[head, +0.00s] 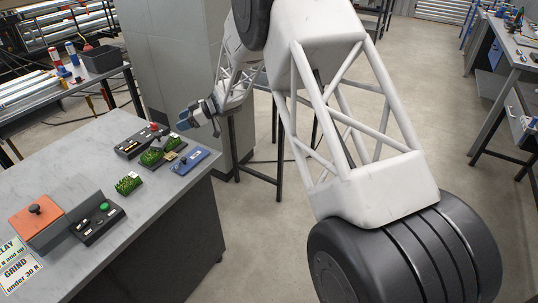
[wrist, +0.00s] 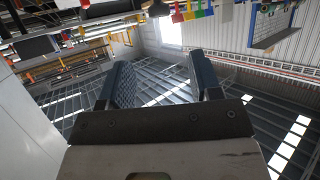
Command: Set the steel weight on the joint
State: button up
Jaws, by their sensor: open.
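Green turf pieces lie on the grey bench in the head view. One group of turf (head: 158,152) sits near a dark grey block (head: 151,158), and a separate turf piece (head: 128,184) lies nearer the front. A blue plate (head: 194,162) beside the turf has a small dark knobbed piece on it. I cannot tell for sure which dark piece is the steel weight, and the joint is too small to make out. My gripper (head: 188,118) is open and empty, above and beyond the bench's far right corner. Its two fingers (wrist: 161,82) stand apart in the wrist view, with nothing between them.
A black tray with a red knob (head: 153,127) stands at the back of the bench. An orange box with a black knob (head: 38,218) and a black panel with a green button (head: 98,217) stand at the front left.

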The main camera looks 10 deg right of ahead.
jog(key=s+d+r+m+t+h, duration=0.1)
jog(key=d+r+m+t+h, duration=0.1)
jog(key=d+r+t, duration=0.4)
jog(key=s+d+r+m+t+h, duration=0.1)
jog(key=d+r+m+t+h, duration=0.15)
jog(key=r, duration=0.65)
jog(key=s+d+r+m+t+h, duration=0.2)
jog(key=s+d+r+m+h, duration=0.45)
jog(key=s+d, duration=0.5)
jog(key=s+d+f+m+g, duration=0.1)
jog(key=s+d+m+g, duration=0.1)
jog(key=s, duration=1.2)
jog(key=s+d+f+m+g+h, duration=0.1)
jog(key=s+g, duration=0.3)
jog(key=s, duration=1.1)
jog(key=s+d+f+m+g+h, duration=0.1)
jog(key=s+d+f+m+g, duration=0.1)
jog(key=s, duration=1.2)
jog(key=shift+s+d+f+m+g, duration=0.15)
jog(key=shift+d+f+m+g, duration=0.2)
jog(key=shift+d+g, duration=0.55)
jog(key=shift+o, duration=0.3)
jog(key=shift+h, duration=0.3)
